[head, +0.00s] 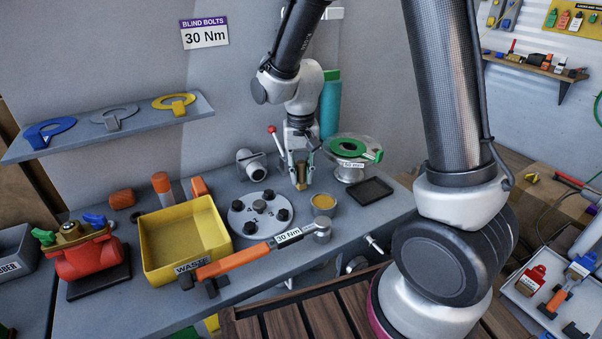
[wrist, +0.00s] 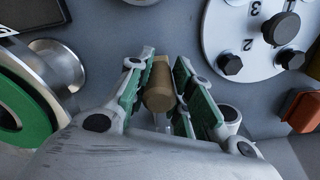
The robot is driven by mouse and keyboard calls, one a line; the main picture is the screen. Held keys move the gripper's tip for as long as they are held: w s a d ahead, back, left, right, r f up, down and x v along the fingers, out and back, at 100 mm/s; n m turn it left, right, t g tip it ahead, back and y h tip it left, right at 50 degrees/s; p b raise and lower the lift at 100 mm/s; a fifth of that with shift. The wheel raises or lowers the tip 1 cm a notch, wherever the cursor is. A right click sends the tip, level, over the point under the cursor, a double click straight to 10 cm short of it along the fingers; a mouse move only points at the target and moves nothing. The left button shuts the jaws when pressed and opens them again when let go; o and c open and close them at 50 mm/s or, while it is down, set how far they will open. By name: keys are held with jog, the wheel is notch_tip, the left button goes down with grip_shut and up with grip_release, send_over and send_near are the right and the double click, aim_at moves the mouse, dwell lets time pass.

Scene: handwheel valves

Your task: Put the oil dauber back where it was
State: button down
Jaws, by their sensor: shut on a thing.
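My gripper (head: 301,174) is above the grey bench, between the round bolt plate and the flanged pipe piece. Its fingers are shut on a small brown-gold block-like piece, which I take to be the oil dauber (wrist: 160,86). The dauber also shows between the fingers in the head view (head: 301,171). In the wrist view the green-padded fingers (wrist: 164,95) stand either side of it. Its lower end is hidden, and I cannot tell whether it touches the bench. A small round tin with an amber top (head: 323,202) stands just right of the gripper.
A black tray (head: 371,190) lies right of the tin. A flanged piece with a green ring (head: 352,150) stands behind it. The bolt plate (head: 243,222) and yellow waste bin (head: 172,252) are left. An orange-handled torque wrench (head: 236,262) lies in front.

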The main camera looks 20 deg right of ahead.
jog(key=shift+f, duration=0.25)
jog(key=shift+f, duration=0.2)
jog(key=c, duration=1.3)
grip_release()
jog(key=shift+r, duration=0.1)
